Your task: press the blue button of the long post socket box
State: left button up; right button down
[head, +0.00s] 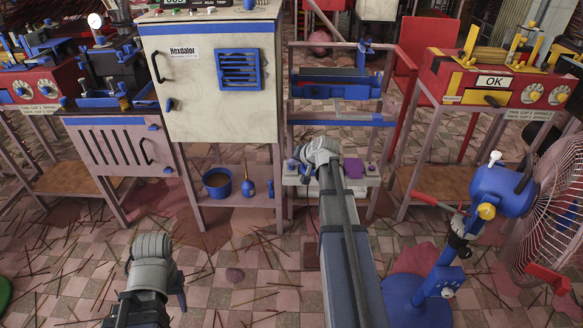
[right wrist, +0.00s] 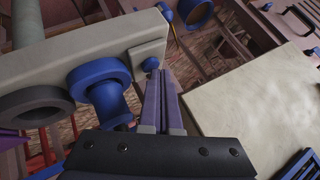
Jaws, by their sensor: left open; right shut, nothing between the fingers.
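The long post socket box is a beige bar in the right wrist view (right wrist: 75,68), running across the upper left. It also shows in the head view (head: 369,181), partly hidden by my right arm. A small round blue button (right wrist: 151,64) sits near its end, beside the fingertips. I cannot tell whether they touch. A blue flanged spool (right wrist: 104,92) and a dark ring (right wrist: 35,107) are along its side. My right gripper (right wrist: 160,75) is shut and empty; it also shows in the head view (head: 308,172). My left gripper (head: 176,288) is open, low at left, fingers mostly hidden.
A white Hexdalor cabinet (head: 205,85) stands left of the box. A blue bucket (head: 217,182) is on its lower shelf. A blue fan (head: 500,195) stands right, near a red OK machine (head: 490,85). The floor between my arms has scattered sticks.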

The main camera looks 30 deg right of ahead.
dwell(0.4)
jog(key=shift+r+p, duration=0.35)
jog(key=shift+p, duration=0.15)
notch_tip(320, 180, up, 6)
jog(key=p, duration=0.6)
